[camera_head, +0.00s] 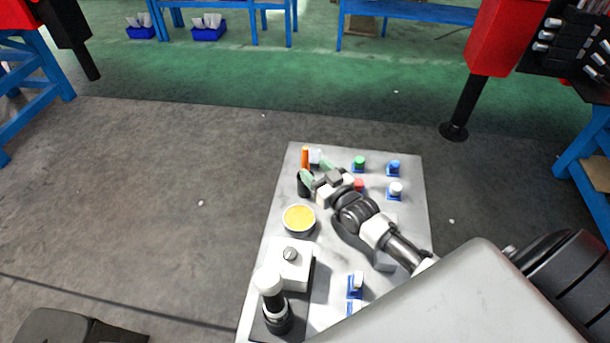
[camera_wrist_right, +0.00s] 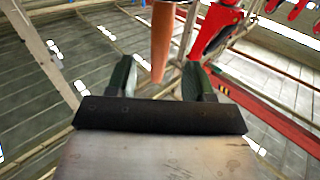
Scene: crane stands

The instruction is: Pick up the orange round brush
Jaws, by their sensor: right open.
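The orange round brush (camera_head: 305,156) stands upright in a black cup (camera_head: 304,186) near the far left corner of the light grey board. My right gripper (camera_head: 316,171) is just right of it, with its green fingers open and reaching toward it. In the right wrist view the brush (camera_wrist_right: 162,40) appears as an orange-brown rod between the open fingers (camera_wrist_right: 159,76), a little closer to the left finger. I cannot tell whether a finger touches it. The wrist view does not show the cup. My left gripper is not in view.
The grey board (camera_head: 276,215) also holds a yellow-filled bowl (camera_head: 299,219), a white box with a knob (camera_head: 290,262), a white-topped black device (camera_head: 270,285) and small green (camera_head: 359,162), blue (camera_head: 394,167) and white (camera_head: 395,188) capped items. Open floor lies left.

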